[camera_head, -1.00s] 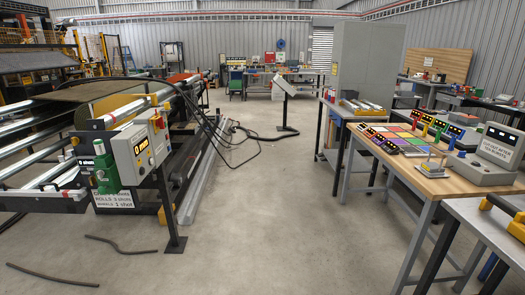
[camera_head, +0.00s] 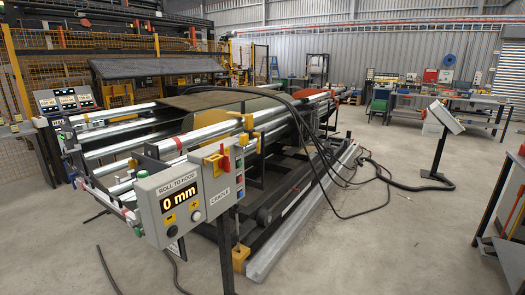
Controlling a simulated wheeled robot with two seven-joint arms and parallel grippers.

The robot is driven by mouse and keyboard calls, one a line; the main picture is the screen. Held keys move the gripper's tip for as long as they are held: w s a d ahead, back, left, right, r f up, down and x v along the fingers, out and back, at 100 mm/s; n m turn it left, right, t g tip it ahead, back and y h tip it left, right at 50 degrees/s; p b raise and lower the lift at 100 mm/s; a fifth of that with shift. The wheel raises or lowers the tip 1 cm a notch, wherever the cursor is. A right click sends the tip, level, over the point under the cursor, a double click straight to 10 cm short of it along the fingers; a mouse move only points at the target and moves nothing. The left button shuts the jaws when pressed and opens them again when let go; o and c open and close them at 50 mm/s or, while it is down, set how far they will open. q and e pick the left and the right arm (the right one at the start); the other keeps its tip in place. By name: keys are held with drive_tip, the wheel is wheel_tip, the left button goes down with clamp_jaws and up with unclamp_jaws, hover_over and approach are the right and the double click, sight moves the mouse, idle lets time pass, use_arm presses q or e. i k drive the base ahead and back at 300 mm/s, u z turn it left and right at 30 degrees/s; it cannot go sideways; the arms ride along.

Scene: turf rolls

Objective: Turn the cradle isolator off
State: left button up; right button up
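The cradle's grey control box (camera_head: 160,218) stands on a dark post in the left middle, its display reading "0 mm" under a "ROLL TO HOOD" label. A narrow side panel (camera_head: 222,196) on its right is marked "CRADLE". A red and yellow switch (camera_head: 217,163), which looks like the isolator, sits at the top of that panel. Its handle position is too small to tell. The cradle (camera_head: 205,133), with metal rollers and a green-brown turf sheet, lies behind the box. Neither of my grippers is in view.
A long metal rail (camera_head: 300,222) lies on the floor right of the cradle. Black cables (camera_head: 345,185) loop from the cradle to a screen stand (camera_head: 438,140). A workbench edge (camera_head: 500,190) shows at far right.

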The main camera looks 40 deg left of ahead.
sight(224, 163)
drive_tip(key=i, duration=3.65)
drive_tip(key=u, duration=2.65)
